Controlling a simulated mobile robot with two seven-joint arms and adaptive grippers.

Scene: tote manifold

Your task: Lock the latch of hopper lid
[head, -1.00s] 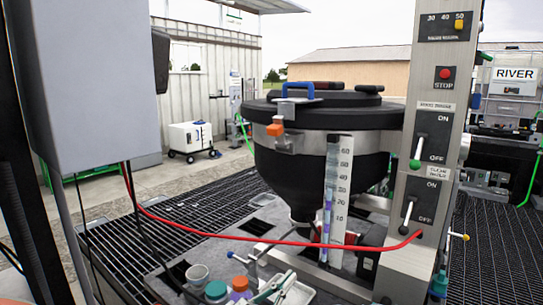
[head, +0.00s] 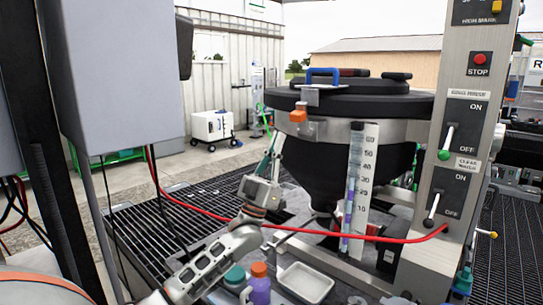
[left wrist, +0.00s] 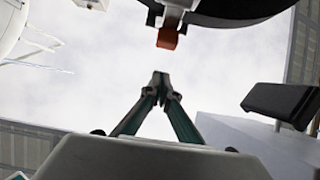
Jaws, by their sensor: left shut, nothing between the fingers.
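The hopper (head: 325,165) has a dark round lid (head: 385,103) with a blue handle (head: 322,71). An orange latch (head: 299,113) hangs on a metal bracket at the rim's left front. In the left wrist view the latch (left wrist: 167,39) shows orange-red below the dark rim. My left gripper (head: 277,140) points upward just below and left of the latch. In the left wrist view its fingertips (left wrist: 161,75) are together and empty, with a gap between them and the latch. My right gripper does not show.
A control post (head: 455,150) with switches stands right of the hopper. A red hose (head: 350,235) runs across in front. A clear graduated tube (head: 359,185) stands before the hopper. A white tray (head: 304,282) and an orange-capped bottle (head: 259,285) sit at the front.

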